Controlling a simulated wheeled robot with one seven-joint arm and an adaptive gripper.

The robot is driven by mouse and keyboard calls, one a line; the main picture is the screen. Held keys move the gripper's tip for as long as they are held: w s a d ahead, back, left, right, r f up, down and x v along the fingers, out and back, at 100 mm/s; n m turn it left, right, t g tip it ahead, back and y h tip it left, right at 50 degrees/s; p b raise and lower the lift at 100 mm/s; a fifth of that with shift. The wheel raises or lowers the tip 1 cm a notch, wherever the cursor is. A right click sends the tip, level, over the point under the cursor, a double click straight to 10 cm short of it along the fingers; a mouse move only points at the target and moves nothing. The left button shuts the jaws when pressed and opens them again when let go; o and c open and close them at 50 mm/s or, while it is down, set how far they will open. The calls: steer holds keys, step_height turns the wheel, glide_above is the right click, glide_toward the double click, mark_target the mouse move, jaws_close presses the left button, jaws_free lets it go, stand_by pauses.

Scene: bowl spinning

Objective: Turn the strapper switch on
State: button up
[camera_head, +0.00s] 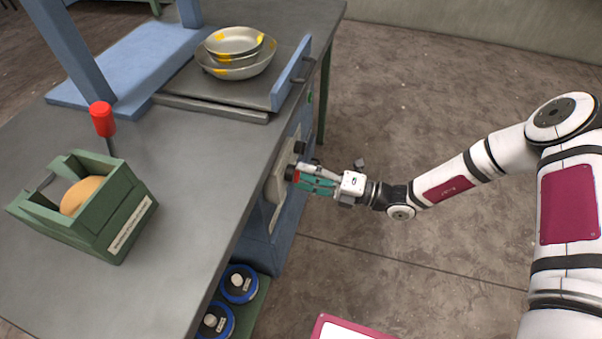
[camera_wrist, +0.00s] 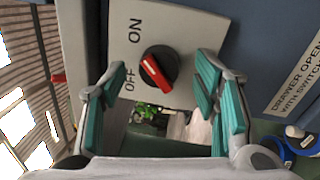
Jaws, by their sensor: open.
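The switch (camera_wrist: 159,72) is a round black knob with a red pointer on a light grey panel (camera_wrist: 185,30). ON is printed above it and OFF at its left in the wrist view. The pointer is slanted, its upper-left end nearer OFF than ON. My gripper (camera_wrist: 160,66) is open, with one teal-padded finger on each side of the knob and a gap to it on both sides. In the head view my gripper (camera_head: 302,179) is at the bench's side, facing the panel; its fingers partly hide the area there.
The grey bench (camera_head: 190,190) carries a green crate (camera_head: 125,215) with a round tan object, a red-topped post (camera_head: 103,120) and stacked bowls (camera_head: 236,52) on a tray with a blue front (camera_head: 291,75). Blue-rimmed discs (camera_head: 238,283) sit below. Floor right of the bench is clear around my arm.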

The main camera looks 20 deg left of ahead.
steer(key=d, duration=1)
steer(key=shift+w+d+f, duration=0.2)
steer(key=shift+w+f, duration=0.1)
steer(key=shift+f, duration=0.1)
